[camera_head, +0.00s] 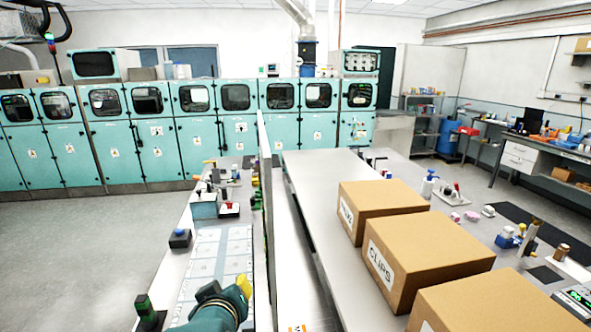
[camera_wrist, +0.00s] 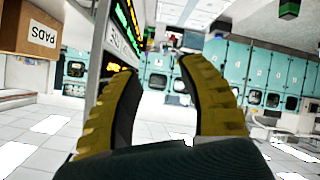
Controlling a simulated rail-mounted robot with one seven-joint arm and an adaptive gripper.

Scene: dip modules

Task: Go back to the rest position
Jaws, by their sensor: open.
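My gripper (camera_head: 243,284) shows at the bottom centre of the head view, with its yellow fingers above the left bench and close to the upright divider. In the wrist view my gripper (camera_wrist: 160,66) is open, with its two yellow ribbed fingers apart and nothing between them. The wrist view is tilted and looks out across the room, not down at the bench.
Cardboard boxes, one marked CLIPS (camera_head: 428,262), stand on the raised shelf right of the divider (camera_head: 265,190). Teal cabinets (camera_head: 155,150) line the back; the left floor (camera_head: 80,250) is clear.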

